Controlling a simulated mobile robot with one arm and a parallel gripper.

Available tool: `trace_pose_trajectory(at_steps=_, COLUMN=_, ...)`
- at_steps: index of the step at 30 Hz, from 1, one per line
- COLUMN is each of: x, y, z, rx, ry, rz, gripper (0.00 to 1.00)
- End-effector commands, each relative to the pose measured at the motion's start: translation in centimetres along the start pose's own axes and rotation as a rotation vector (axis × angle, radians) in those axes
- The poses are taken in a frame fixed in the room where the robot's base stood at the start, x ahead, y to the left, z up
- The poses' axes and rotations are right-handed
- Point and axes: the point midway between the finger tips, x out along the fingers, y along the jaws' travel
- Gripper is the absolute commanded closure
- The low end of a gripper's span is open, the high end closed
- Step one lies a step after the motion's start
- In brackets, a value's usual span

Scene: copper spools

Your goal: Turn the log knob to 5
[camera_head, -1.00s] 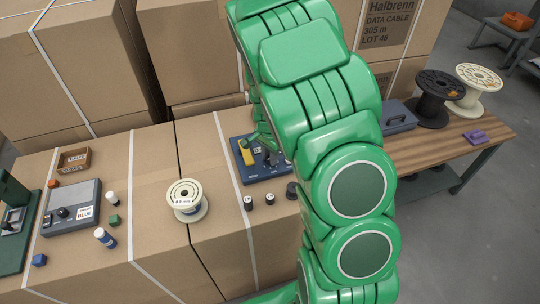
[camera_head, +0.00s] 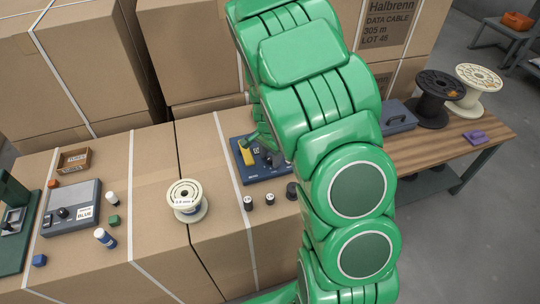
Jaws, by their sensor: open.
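A blue panel (camera_head: 273,175) with a yellow block (camera_head: 246,155), small pale labels and dark round parts lies on the carton top in the middle. My gripper (camera_head: 262,141) is over the panel's back part, its small green fingers open. My large green arm hides the panel's right side. I cannot tell which part is the log knob, and no scale or number on the panel can be read. I cannot tell whether the fingers touch anything.
A cream wire spool (camera_head: 186,201) stands left of the panel. Small dark cylinders (camera_head: 270,199) stand in front of it. A grey box with a black knob (camera_head: 62,212) and a label reading BLUE is at left. Tall cartons (camera_head: 195,50) rise behind. A wooden table (camera_head: 440,145) with spools is at right.

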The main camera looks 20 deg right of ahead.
Motion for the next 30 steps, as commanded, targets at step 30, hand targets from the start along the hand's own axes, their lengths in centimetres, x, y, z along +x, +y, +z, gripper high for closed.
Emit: trace_pose_trajectory(at_steps=30, x=-7.8, y=0.1, z=0.0, rx=0.000, ry=0.000, rz=0.001, gripper=0.47)
